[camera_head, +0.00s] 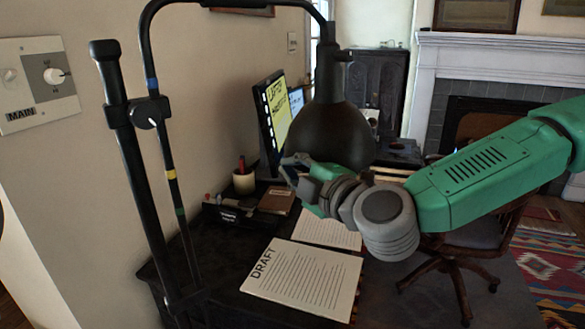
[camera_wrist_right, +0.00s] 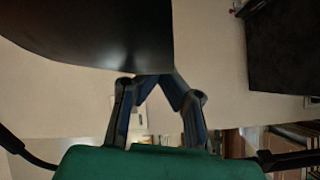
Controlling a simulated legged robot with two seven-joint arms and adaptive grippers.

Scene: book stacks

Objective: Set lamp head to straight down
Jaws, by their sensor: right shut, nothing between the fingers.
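The black lamp head (camera_head: 332,125) hangs from a thin curved arm (camera_head: 160,100) on a black stand (camera_head: 135,160). Its narrow neck is at the top and its wide dome at the bottom; its opening is not visible, so I cannot tell its exact tilt. My right gripper (camera_head: 294,166) is at the dome's lower left, partly hidden behind my wrist. In the right wrist view, its fingertips (camera_wrist_right: 154,78) meet with nothing between them, right by the edge of the dark lamp head (camera_wrist_right: 95,30). I cannot tell if they touch. My left gripper is not in view.
A dark desk (camera_head: 215,262) holds a paper marked DRAFT (camera_head: 303,279), a pen cup (camera_head: 244,181) and a monitor (camera_head: 272,115). A wall panel marked MAIN (camera_head: 38,85) is at left. An office chair (camera_head: 470,240) and a fireplace (camera_head: 500,85) are at right.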

